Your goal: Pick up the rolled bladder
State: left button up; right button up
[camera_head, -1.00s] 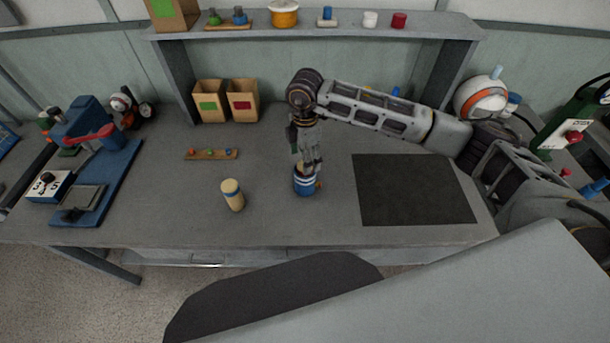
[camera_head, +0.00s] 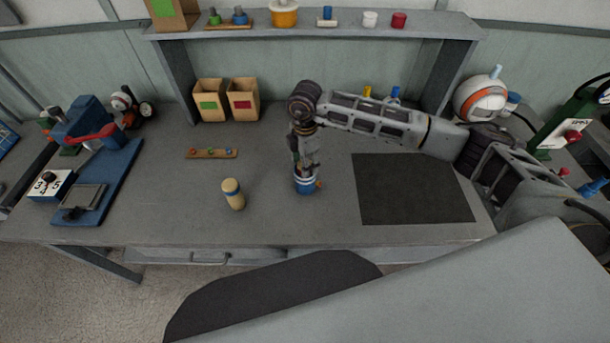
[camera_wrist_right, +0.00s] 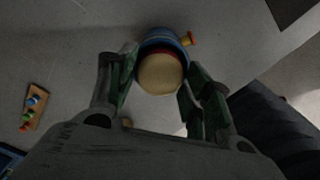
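In the right wrist view a round tan piece (camera_wrist_right: 161,74) with a red edge sits at the holder's top; I cannot tell which one is the rolled bladder. My right gripper (camera_head: 306,166) points down over the holder. Its fingers (camera_wrist_right: 160,66) are spread on either side of the tan piece; contact is unclear. My left gripper is not in view.
A dark mat (camera_head: 414,189) lies to the right. A small wooden strip with coloured pegs (camera_head: 212,154) and two open boxes (camera_head: 227,100) stand behind. A blue press (camera_head: 95,160) is at the left. A shelf (camera_head: 330,30) runs along the back. The bench front is clear.

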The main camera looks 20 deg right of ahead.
jog(key=c, duration=0.7)
jog(key=shift+r, duration=0.1)
jog(key=shift+r, duration=0.85)
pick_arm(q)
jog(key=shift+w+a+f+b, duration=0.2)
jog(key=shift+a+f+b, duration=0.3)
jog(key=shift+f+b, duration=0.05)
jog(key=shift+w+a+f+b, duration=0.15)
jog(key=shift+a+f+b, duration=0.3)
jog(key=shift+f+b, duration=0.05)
pick_arm(e)
notch_tip(320, 180, up, 16)
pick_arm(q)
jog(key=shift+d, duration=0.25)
